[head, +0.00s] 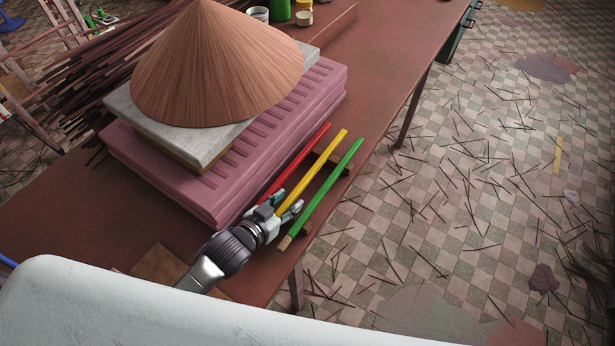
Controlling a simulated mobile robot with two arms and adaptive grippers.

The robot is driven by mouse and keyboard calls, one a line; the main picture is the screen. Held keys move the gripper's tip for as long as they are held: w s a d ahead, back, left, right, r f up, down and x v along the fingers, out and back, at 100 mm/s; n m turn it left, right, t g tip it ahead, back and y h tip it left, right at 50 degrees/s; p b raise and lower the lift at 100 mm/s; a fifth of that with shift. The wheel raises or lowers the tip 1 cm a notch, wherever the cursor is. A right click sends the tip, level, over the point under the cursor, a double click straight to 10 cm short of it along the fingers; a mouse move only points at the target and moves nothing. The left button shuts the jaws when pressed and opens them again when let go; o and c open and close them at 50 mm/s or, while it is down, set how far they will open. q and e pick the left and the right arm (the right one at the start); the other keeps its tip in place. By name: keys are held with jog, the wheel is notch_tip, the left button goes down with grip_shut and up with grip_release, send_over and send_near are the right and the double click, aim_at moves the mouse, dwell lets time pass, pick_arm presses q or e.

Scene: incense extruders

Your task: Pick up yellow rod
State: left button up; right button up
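The yellow rod (313,173) lies slanted between a red rod (301,158) and a green rod (328,185) near the table's right edge. My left gripper (286,203) is at the near end of the yellow rod. Its fingers are spread, one on each side of the rod. I cannot tell whether either finger touches it. The gripper hides the rod's near tip. My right gripper is not in view.
The rods rest across small wooden supports (333,163). Left of them, a pink block (180,177) carries a grey slab (160,133) and a brown cone (215,70). The tiled floor (440,200) with scattered sticks lies right of the table (378,68).

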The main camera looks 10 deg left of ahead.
pick_arm(q)
grip_shut()
